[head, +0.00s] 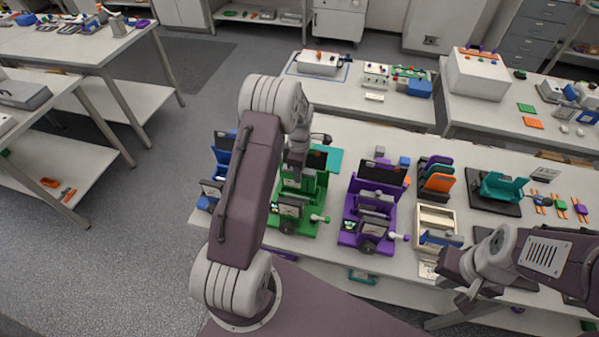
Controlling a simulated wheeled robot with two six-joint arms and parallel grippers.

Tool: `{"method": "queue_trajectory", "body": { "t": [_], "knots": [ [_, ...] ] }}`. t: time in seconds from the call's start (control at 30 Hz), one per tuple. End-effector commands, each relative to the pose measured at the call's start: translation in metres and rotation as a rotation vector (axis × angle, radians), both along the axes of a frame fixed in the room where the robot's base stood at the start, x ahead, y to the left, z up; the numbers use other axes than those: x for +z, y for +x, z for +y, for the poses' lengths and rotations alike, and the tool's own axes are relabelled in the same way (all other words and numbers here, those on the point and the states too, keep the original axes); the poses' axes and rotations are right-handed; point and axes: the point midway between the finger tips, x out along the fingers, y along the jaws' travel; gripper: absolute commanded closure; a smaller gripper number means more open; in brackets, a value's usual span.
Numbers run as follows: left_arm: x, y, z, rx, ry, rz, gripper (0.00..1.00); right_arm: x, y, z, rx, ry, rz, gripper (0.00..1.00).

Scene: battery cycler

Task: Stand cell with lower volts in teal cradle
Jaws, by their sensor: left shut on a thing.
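The teal cradle (503,187) stands on a dark mat at the right of the table, with no cell visible in it. A green cycler (292,228), a purple cycler (376,235) and a blue cycler (207,202) stand at the left and middle. Each has an upright black panel and a small display whose digits I cannot read. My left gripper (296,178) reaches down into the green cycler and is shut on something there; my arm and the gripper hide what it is. My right gripper (463,293) is at the table's front edge, apart from the cradle; its fingers are unclear.
A rack with purple, teal and orange plates (437,182) stands between the purple cycler and the cradle. A wooden box (436,222) is in front of it. Small coloured parts (561,206) lie right of the cradle. My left arm blocks the view of the blue cycler's right side.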

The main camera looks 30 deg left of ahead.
Motion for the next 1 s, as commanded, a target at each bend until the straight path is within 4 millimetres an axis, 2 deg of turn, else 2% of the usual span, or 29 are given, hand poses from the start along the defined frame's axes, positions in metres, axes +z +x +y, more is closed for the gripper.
{"method": "queue_trajectory", "body": {
  "t": [0.03,0.43,1.0],
  "knots": [
    [0.007,0.001,0.000,0.000,0.001,-0.003,1.00,0.005,0.000,0.000,0.000,0.000,0.000,1.00],
    [0.031,0.001,0.000,0.000,0.000,-0.002,1.00,0.024,0.000,0.000,0.000,0.000,0.000,1.00],
    [0.031,0.001,0.000,0.000,0.001,-0.003,1.00,0.024,0.000,0.000,0.000,0.000,0.000,1.00]
  ]
}}
